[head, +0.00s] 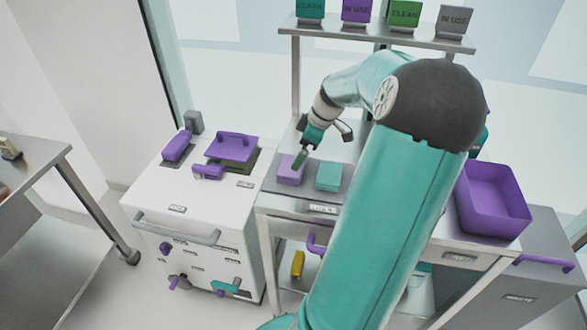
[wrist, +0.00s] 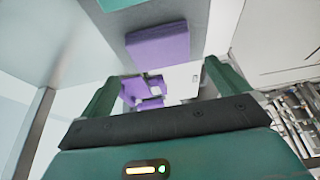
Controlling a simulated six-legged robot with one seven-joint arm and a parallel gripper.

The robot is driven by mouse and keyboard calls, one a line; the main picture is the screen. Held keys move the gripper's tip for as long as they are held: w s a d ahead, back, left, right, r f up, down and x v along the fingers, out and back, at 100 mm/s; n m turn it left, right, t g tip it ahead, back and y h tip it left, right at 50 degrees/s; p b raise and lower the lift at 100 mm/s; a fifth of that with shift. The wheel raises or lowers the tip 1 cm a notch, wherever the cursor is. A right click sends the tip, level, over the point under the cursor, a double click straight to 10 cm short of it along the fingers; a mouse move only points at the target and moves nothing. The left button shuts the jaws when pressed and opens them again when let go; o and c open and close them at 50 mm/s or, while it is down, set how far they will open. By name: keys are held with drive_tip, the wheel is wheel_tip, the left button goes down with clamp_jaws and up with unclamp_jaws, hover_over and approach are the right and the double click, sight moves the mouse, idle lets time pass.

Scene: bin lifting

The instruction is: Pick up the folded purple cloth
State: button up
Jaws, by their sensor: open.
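The folded purple cloth (head: 288,175) lies flat on the steel table, just left of a folded teal cloth (head: 329,176). In the wrist view the purple cloth (wrist: 158,45) shows beyond the fingertips, with the teal cloth (wrist: 122,4) partly cut off at the top edge. My gripper (head: 302,158) points down close above the purple cloth, and one finger overlaps its upper right part in the head view. In the wrist view the two fingers of my gripper (wrist: 159,72) are spread wide with nothing between them. I cannot tell whether a finger touches the cloth.
A white cabinet (head: 185,222) with purple tools on top stands left of the table. A purple bin (head: 495,200) is at the right. A shelf (head: 375,38) with coloured signs rises behind. My arm hides the table's right part.

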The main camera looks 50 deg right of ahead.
drive_tip(key=shift+w+a+f, duration=0.25)
drive_tip(key=shift+w+f, duration=0.05)
drive_tip(key=shift+f, duration=0.3)
drive_tip(key=x, duration=0.5)
drive_tip(key=shift+d+f, duration=0.1)
drive_tip(key=shift+f, duration=0.3)
drive_tip(key=c, duration=0.7)
